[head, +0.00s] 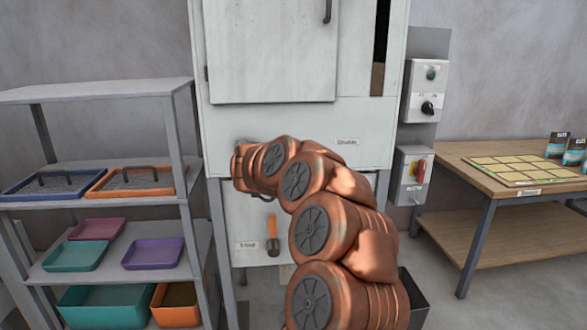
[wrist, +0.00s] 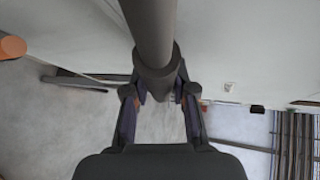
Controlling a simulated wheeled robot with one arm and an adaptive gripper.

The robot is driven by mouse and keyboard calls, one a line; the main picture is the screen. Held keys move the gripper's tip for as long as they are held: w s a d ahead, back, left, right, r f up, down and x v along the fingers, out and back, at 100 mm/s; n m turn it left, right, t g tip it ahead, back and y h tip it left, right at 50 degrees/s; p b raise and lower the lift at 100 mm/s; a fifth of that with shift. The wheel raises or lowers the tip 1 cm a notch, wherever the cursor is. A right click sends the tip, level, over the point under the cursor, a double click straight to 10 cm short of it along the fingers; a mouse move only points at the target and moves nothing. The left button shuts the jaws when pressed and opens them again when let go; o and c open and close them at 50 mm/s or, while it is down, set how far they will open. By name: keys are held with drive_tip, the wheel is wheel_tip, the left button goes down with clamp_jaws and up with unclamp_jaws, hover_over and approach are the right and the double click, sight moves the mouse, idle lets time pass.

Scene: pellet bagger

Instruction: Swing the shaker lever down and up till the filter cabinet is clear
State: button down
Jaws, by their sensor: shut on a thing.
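The pale filter cabinet (head: 225,118) stands in the middle of the head view, with a closed door (head: 272,55) at its top. A small label (head: 348,142), which seems to read "Shaker", is on its front. A tall narrow window (head: 381,35) at its upper right is dark above and brown at the bottom. In the wrist view my gripper (wrist: 160,94) is shut on a dark grey round bar, the shaker lever (wrist: 151,30), whose end lies between the fingers. In the head view my copper arm hides the lever and the gripper.
An orange-handled part (head: 272,228) hangs on the lower cabinet front. A switch box (head: 427,90) and a red-handled box (head: 414,175) are at right. A shelf (head: 95,90) with trays stands left, a wooden table (head: 470,160) right. A dark bin (head: 415,300) is partly behind my arm.

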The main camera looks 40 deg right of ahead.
drive_tip(key=c, duration=0.9)
unclamp_jaws()
drive_tip(key=shift+a, duration=0.1)
drive_tip(key=v, duration=1.2)
drive_tip(key=shift+s, duration=0.1)
